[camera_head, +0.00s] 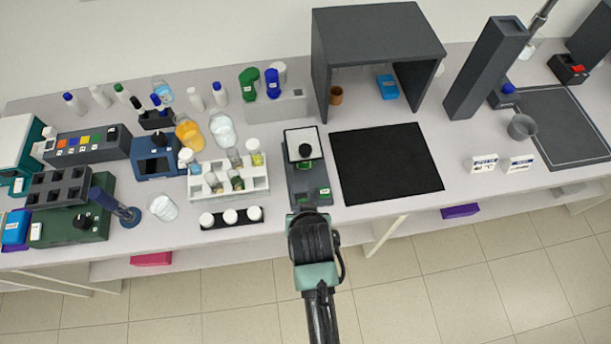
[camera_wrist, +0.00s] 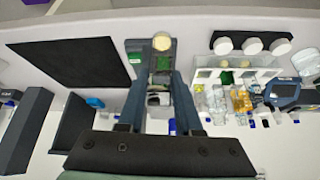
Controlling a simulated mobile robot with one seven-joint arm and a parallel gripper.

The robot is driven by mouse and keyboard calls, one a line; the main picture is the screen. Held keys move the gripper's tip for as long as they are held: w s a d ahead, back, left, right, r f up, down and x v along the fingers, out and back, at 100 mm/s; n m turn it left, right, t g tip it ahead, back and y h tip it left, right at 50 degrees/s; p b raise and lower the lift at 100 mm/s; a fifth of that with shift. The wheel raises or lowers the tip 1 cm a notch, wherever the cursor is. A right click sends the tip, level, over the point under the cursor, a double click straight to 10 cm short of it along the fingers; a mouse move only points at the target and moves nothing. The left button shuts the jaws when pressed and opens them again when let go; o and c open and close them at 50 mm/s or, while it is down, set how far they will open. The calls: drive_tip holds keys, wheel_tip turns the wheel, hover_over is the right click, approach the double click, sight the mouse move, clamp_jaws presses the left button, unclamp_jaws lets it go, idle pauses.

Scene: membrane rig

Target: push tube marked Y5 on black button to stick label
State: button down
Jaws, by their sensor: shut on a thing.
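The label device (camera_head: 294,177) is a grey block with a white plate and a round black button (camera_head: 305,151) towards its back. It has small green patches near its front. My gripper (camera_head: 310,212) is at the front end of the device in the head view. In the wrist view my gripper (camera_wrist: 162,72) has its two fingers drawn together over the device (camera_wrist: 133,46). A round pale cap (camera_wrist: 161,41) shows just beyond the fingertips, probably the held tube's; its body is mostly hidden. The Y5 mark cannot be read.
A white rack (camera_head: 262,184) with tubes and a black strip (camera_head: 232,224) with white caps stand left of the device. A black mat (camera_head: 385,163) lies to the right. A dark grey hood (camera_head: 375,35) stands behind. Bottles and beakers crowd the left.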

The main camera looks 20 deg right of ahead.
drive_tip(key=b+x, duration=0.3)
drive_tip(key=shift+s+a+f, duration=0.1)
drive_tip(key=shift+a+f, duration=0.1)
drive_tip(key=shift+f, duration=0.25)
drive_tip(key=shift+w+d+r, duration=0.15)
drive_tip(key=shift+w+r, duration=0.1)
drive_tip(key=shift+w, duration=0.15)
drive_tip(key=shift+w+d+r, duration=0.1)
drive_tip(key=shift+w+d, duration=0.05)
drive_tip(key=shift+w, duration=0.3)
drive_tip(key=shift+w+d, duration=0.15)
drive_tip(key=shift+w, duration=0.35)
drive_tip(key=c, duration=1.1)
unclamp_jaws()
clamp_jaws()
